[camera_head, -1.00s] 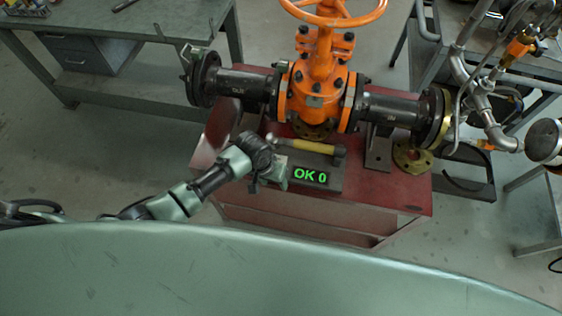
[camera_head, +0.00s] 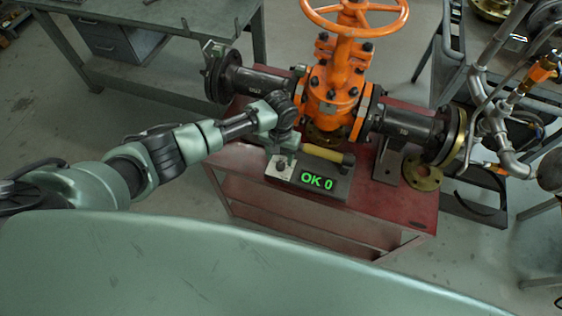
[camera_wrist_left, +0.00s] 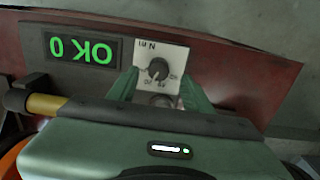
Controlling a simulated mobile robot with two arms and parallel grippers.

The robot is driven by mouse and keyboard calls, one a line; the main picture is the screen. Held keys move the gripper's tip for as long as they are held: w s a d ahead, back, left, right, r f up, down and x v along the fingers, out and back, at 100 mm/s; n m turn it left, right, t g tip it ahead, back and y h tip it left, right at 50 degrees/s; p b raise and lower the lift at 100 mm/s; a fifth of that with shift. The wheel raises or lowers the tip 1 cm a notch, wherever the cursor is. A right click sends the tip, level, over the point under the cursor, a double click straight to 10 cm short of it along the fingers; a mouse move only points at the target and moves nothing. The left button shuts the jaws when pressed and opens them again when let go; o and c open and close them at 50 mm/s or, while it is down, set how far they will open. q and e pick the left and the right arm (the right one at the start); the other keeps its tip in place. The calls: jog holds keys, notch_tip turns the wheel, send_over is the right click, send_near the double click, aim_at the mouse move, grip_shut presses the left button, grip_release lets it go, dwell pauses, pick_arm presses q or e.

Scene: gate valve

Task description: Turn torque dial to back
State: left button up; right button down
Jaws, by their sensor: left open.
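The torque dial is a dark round knob (camera_wrist_left: 158,69) on a white square panel with small markings. It sits on a grey box, and the panel (camera_head: 278,169) shows left of the green "OK 0" display (camera_head: 316,180). The display also shows upside down in the left wrist view (camera_wrist_left: 82,48). My left gripper (camera_head: 282,146) is over the panel's far side. In the left wrist view my open fingers (camera_wrist_left: 160,88) straddle the lower part of the panel, one on each side. I cannot tell whether they touch the knob. My right gripper is out of view.
A tool with a yellow handle (camera_head: 322,153) lies along the box's far side, close to my left gripper. The orange gate valve (camera_head: 334,85) and dark pipes stand behind it on the red cart (camera_head: 404,205). A brass flange (camera_head: 422,172) lies at right.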

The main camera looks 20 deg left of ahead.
aim_at(281, 164)
pick_arm(q)
jog(key=shift+d+f, duration=0.1)
jog(key=shift+f, duration=1.95)
grip_shut()
jog(key=shift+m, duration=0.3)
jog(key=m, duration=0.8)
jog(key=shift+b, duration=0.35)
jog(key=shift+m, duration=0.3)
